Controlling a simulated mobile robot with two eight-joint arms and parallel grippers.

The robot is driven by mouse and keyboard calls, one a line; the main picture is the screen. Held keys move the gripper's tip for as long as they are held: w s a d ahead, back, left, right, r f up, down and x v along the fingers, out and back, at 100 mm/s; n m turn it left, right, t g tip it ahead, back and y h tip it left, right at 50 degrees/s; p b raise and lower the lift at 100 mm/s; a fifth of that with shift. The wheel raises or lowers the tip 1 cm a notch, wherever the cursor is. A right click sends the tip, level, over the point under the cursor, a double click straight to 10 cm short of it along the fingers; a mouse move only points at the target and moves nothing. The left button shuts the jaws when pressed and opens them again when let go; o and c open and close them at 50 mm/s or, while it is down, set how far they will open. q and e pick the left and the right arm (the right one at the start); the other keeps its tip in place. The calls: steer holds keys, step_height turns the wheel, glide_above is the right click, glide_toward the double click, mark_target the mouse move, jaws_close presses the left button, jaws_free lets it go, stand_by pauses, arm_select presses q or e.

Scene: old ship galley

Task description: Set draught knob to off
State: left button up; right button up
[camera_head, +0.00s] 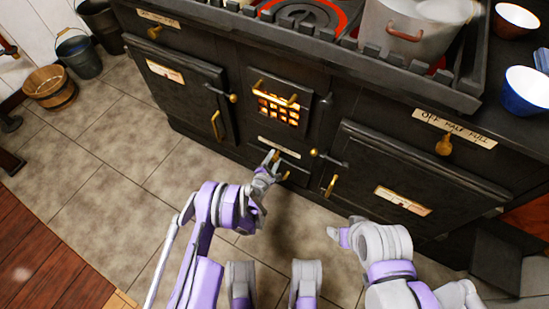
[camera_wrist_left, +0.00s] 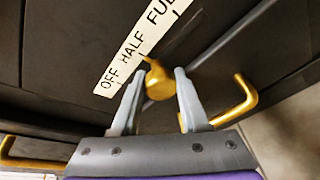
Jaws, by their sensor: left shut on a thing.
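My left gripper (camera_head: 270,165) reaches the middle of the black stove front, just below the glowing firebox. In the left wrist view, its two fingers (camera_wrist_left: 160,85) stand on either side of a brass knob (camera_wrist_left: 159,84) and are shut on it. The knob's small pointer leans up and left toward the word HALF. The pale label (camera_wrist_left: 138,48) beside it reads OFF, HALF and FULL, with FULL partly cut off. In the head view the label (camera_head: 279,147) is too small to read, and the gripper mostly hides the knob.
The firebox door (camera_head: 279,104) is between two oven doors with brass handles. Another knob (camera_head: 444,145) with an OFF HALF FULL label is at right, and one (camera_head: 154,32) at upper left. A pot (camera_head: 412,30) stands on top. Buckets (camera_head: 79,54) stand left on open tiled floor.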

arm_select(q)
jaws_close()
stand_by(1.1)
